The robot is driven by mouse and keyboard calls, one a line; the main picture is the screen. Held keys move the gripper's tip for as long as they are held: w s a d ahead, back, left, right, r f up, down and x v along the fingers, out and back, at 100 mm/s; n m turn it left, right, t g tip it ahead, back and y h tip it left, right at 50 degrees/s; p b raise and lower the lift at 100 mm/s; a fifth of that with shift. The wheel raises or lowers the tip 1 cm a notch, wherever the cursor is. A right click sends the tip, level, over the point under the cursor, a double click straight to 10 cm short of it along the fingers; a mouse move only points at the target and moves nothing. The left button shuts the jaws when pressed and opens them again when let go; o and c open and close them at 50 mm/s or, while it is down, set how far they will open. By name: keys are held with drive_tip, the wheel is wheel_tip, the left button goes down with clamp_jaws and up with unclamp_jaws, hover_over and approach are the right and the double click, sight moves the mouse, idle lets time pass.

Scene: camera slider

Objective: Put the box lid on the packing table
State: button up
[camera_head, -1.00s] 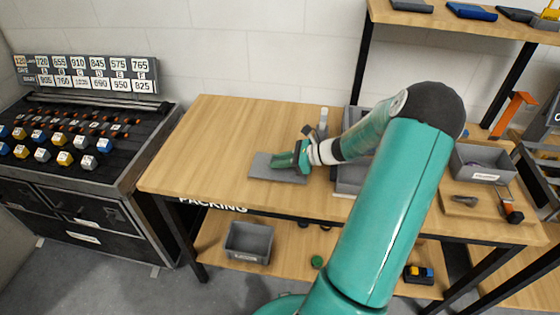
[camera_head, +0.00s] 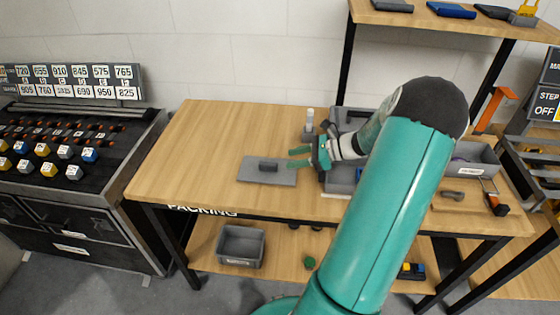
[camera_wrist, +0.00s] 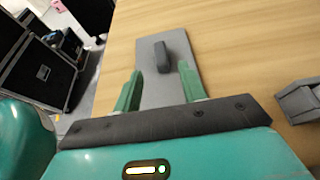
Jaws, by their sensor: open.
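The box lid (camera_head: 255,178) is a flat grey plate with a dark raised handle (camera_head: 268,165). It lies flat on the wooden packing table (camera_head: 205,135), left of my gripper. My gripper (camera_head: 297,157) is open and empty, just right of the lid in the head view. In the wrist view the lid (camera_wrist: 183,78) lies beyond the two green fingers (camera_wrist: 161,90), and its handle (camera_wrist: 161,57) stands apart from them. The near part of the lid is hidden behind my gripper there.
A grey open box (camera_head: 339,181) stands on the table to the right of my gripper, partly hidden by my arm. A small upright bottle-like item (camera_head: 309,120) stands behind the gripper. The table's left part is clear. A grey bin (camera_head: 241,246) sits on the lower shelf.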

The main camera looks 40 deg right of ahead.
drive_tip(key=shift+v, duration=1.25)
drive_tip(key=w+a+r+n+g+h, duration=0.1)
drive_tip(key=a+r+n+g, duration=0.25)
drive_tip(key=a, duration=0.45)
drive_tip(key=w+a+r+n+g+h, duration=0.1)
drive_tip(key=a+r+n+g, duration=0.15)
drive_tip(key=a+n, duration=0.35)
drive_tip(key=w+a+r+n+g+h, duration=0.1)
drive_tip(key=a+r+n+g, duration=0.2)
drive_tip(key=a, duration=0.6)
drive_tip(key=s+a+r+n+t+h, duration=0.2)
drive_tip(key=s+a+r+n, duration=0.2)
drive_tip(key=a+n, duration=0.3)
drive_tip(key=s+a+r+n+t+h, duration=0.2)
drive_tip(key=s+a+r+n+h, duration=0.1)
drive_tip(key=s+a+n, duration=0.4)
drive_tip(key=shift+a+r+n, duration=0.45)
drive_tip(key=shift+r+n, duration=0.25)
drive_tip(key=shift+n, duration=0.25)
drive_tip(key=shift+c, duration=0.5)
